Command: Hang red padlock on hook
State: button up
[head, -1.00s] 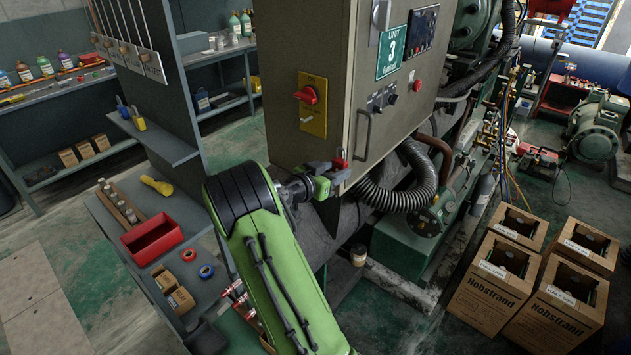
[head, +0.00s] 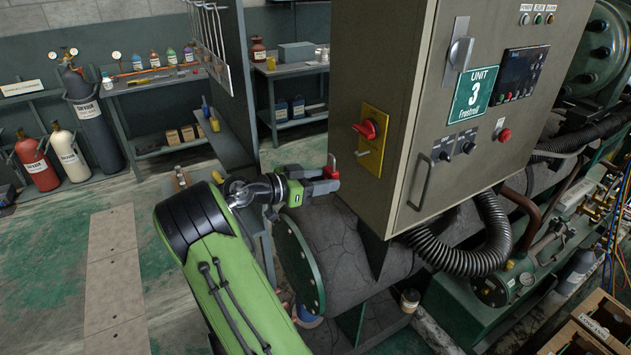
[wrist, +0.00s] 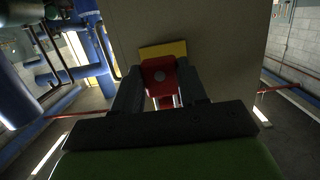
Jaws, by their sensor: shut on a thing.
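The red padlock (head: 331,170) is in my gripper (head: 325,180), left of the cabinet's side face and a little below the yellow switch plate. In the wrist view the red padlock (wrist: 158,72) sits between the two dark fingers of my gripper (wrist: 160,90), which are shut on it. The yellow plate (wrist: 163,49) shows just beyond it. In the head view the yellow plate (head: 374,146) carries a red rotary switch (head: 367,129) and a small metal part (head: 362,153) at its lower left. I cannot clearly make out a hook.
The grey control cabinet (head: 400,100) stands right of my gripper, with a dark tank (head: 300,262) below. A panel with long hanging metal rods (head: 207,35) stands at the back left. Gas cylinders (head: 88,115) stand far left.

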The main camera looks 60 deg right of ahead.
jog(key=shift+r+p+x, duration=0.25)
jog(key=shift+p+x, duration=0.35)
jog(key=shift+x, duration=0.85)
jog(key=shift+r+p+x, duration=0.3)
jog(key=shift+p+x, duration=0.25)
jog(key=shift+x, duration=0.95)
jog(key=shift+r+p+x, duration=0.25)
jog(key=shift+p+x, duration=0.35)
jog(key=shift+x, duration=0.85)
jog(key=shift+f+b, duration=0.6)
jog(key=shift+b, duration=0.4)
jog(key=o, duration=1.3)
jog(key=b+v, duration=0.1)
jog(key=v, duration=1.4)
jog(key=shift+w+a+r, duration=0.1)
jog(key=shift+w+a, duration=0.05)
jog(key=shift+a, duration=0.15)
